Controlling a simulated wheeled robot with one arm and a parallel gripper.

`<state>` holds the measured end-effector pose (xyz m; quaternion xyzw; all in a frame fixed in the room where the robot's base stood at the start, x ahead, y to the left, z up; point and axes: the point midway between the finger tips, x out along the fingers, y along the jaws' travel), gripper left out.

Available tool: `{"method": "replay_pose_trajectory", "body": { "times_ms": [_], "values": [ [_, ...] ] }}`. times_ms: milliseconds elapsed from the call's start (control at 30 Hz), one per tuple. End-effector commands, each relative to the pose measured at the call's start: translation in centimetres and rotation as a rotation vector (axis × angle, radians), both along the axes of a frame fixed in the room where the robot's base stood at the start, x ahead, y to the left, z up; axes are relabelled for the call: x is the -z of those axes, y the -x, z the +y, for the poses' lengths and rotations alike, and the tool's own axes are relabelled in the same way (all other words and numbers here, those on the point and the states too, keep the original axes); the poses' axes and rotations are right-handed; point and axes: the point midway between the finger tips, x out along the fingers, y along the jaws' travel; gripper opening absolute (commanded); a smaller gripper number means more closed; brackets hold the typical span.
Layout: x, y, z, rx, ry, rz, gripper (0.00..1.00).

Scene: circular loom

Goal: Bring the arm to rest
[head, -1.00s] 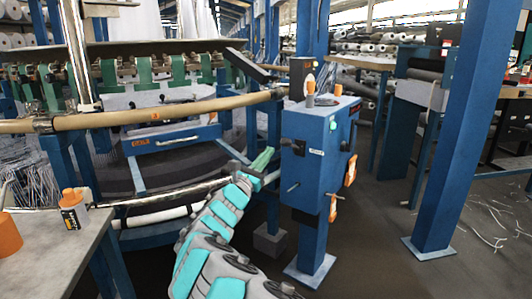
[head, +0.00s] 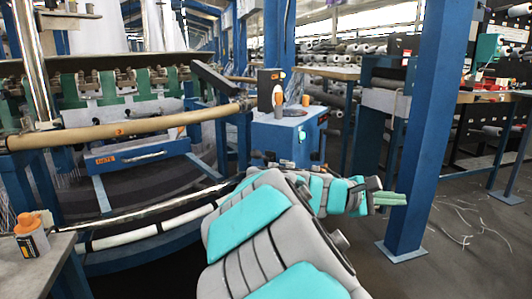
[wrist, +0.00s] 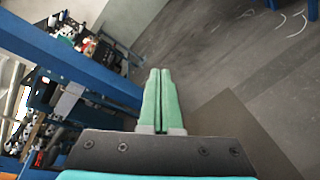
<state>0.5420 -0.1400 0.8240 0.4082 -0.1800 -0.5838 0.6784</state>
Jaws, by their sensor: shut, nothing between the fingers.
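My gripper (head: 392,199) is at the end of my grey and turquoise arm, which reaches to the right across the front of the blue control box in the head view.
A blue post (head: 418,130) stands at the right. The blue control box (head: 285,135) with an orange-topped bottle on it is behind my arm. The circular loom (head: 120,85) fills the left. A grey table (head: 48,262) is at the lower left.

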Motion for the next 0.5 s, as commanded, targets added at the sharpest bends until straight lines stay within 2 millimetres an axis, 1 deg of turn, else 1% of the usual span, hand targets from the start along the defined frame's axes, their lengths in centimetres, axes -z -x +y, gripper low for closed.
{"method": "replay_pose_trajectory", "body": {
  "times_ms": [33, 67, 100, 167, 200, 267, 300, 367, 400, 467, 500],
  "values": [
    [1.3, 3.0, -1.6, 0.064, -0.093, -0.030, 0.00],
    [2.4, 4.7, -2.2, 0.102, -0.154, -0.045, 0.00],
    [3.8, 6.8, -2.8, 0.151, -0.232, -0.068, 0.00],
    [6.1, 10.0, -3.1, 0.224, -0.349, -0.097, 0.00],
    [7.7, 12.0, -3.0, 0.273, -0.426, -0.115, 0.00],
    [9.8, 15.0, -2.4, 0.344, -0.539, -0.140, 0.00],
    [11.2, 17.0, -1.7, 0.393, -0.609, -0.151, 0.00],
    [12.9, 19.7, -0.5, 0.464, -0.713, -0.172, 0.00],
    [14.0, 21.5, 0.6, 0.512, -0.778, -0.178, 0.00],
    [15.3, 24.2, 2.4, 0.583, -0.873, -0.187, 0.00],
    [16.1, 25.8, 3.8, 0.629, -0.935, -0.190, 0.00]
  ]
}}
